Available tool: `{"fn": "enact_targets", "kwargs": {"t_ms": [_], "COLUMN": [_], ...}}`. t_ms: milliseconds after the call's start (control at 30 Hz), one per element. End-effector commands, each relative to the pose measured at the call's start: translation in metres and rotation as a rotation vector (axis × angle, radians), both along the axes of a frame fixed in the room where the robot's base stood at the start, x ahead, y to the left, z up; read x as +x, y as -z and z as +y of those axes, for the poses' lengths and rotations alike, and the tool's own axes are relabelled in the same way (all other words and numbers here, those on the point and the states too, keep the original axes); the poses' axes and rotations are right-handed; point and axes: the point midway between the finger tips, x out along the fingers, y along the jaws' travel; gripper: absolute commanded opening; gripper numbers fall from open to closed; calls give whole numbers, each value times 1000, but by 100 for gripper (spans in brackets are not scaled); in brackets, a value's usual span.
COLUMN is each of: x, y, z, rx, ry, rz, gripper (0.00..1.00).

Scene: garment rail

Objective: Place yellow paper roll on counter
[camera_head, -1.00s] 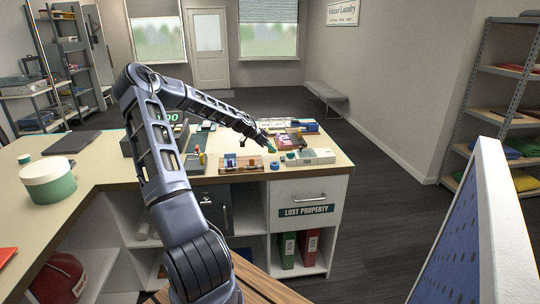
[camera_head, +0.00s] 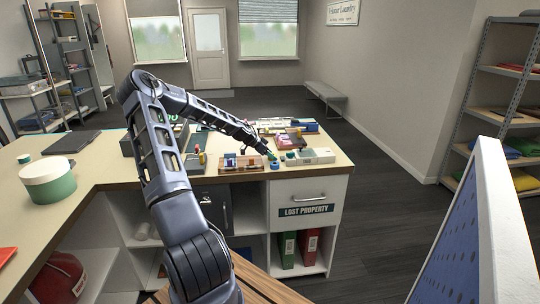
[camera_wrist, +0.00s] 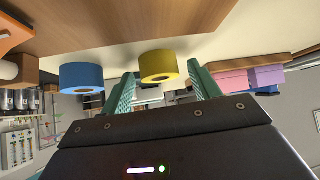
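The yellow paper roll (camera_wrist: 158,66) shows in the wrist view, which is upside down, resting on the pale counter surface. My gripper (camera_wrist: 162,68) is open, with one teal finger on each side of the roll in the picture. A gap shows on both sides; I cannot tell whether the roll is between the tips or just beyond them. In the head view my gripper (camera_head: 272,156) is low over the right part of the counter (camera_head: 110,165). The yellow roll cannot be made out there.
A blue roll (camera_wrist: 82,77) stands beside the yellow one; it also shows in the head view (camera_head: 275,165). Pink and purple blocks (camera_wrist: 250,80) are on the other side. A wooden tray (camera_head: 240,165) and a white device (camera_head: 310,156) sit close by.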

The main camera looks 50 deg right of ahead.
Motion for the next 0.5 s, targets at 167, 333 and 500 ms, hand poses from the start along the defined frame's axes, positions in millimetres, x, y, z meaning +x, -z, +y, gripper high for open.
{"fn": "enact_targets", "kwargs": {"t_ms": [167,333,500], "x": [0,3,14], "y": [0,-8,-25], "z": [0,4,19], "rx": [0,0,-1], "ry": [0,-1,-3], "rz": [0,-1,-1], "gripper": [62,62,62]}}
